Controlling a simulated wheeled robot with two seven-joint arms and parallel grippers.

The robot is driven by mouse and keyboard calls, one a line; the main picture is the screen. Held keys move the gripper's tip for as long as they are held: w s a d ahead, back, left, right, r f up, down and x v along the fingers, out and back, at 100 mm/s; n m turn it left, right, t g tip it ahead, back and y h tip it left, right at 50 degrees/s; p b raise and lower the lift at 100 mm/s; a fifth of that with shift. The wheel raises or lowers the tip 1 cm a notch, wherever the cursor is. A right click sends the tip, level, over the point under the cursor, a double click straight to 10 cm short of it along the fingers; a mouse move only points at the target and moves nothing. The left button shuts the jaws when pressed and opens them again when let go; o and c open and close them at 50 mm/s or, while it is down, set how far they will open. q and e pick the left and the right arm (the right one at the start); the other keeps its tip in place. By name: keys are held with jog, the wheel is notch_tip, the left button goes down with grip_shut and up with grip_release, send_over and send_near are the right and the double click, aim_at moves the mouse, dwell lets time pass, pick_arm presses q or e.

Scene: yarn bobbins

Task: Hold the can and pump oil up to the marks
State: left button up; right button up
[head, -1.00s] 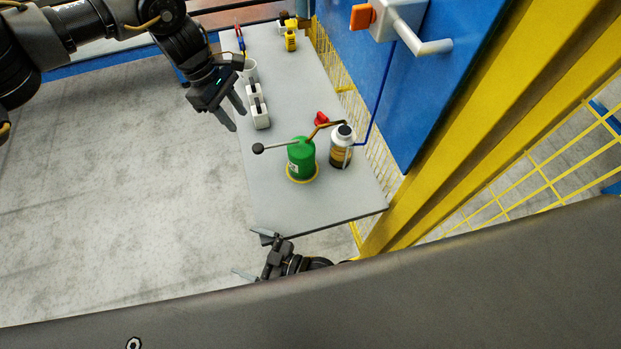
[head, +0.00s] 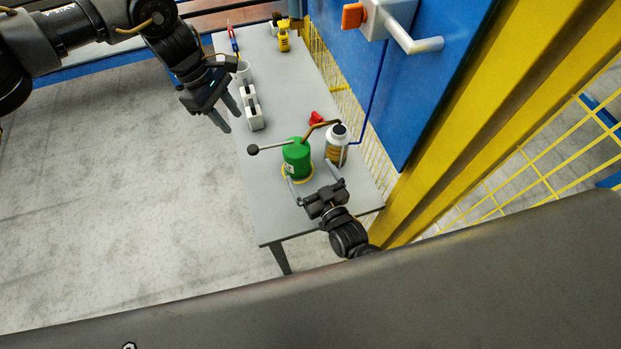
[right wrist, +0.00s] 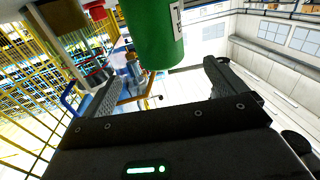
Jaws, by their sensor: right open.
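The green oil can (head: 296,160) stands upright on the grey table (head: 277,215), with a yellow ring at its base. Its lever ends in a black ball (head: 253,149) on the left. Its brown spout arches right toward the white-and-amber bottle (head: 337,146); I cannot tell whether it enters. My right gripper (head: 312,174) is open at the can's near side, its fingers pointing at it and spread. In the right wrist view the can (right wrist: 158,35) shows between and beyond the fingers (right wrist: 160,78), not gripped. My left gripper (head: 232,117) is open and empty, left of the table. No marks are readable.
A blue panel with a white handle (head: 420,45) and yellow mesh border the right side.

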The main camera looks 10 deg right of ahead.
aim_at(296, 150)
jog(key=x, duration=1)
jog(key=shift+s, duration=0.1)
jog(key=shift+c, duration=0.2)
jog(key=c, duration=1.3)
jog(key=shift+o, duration=0.2)
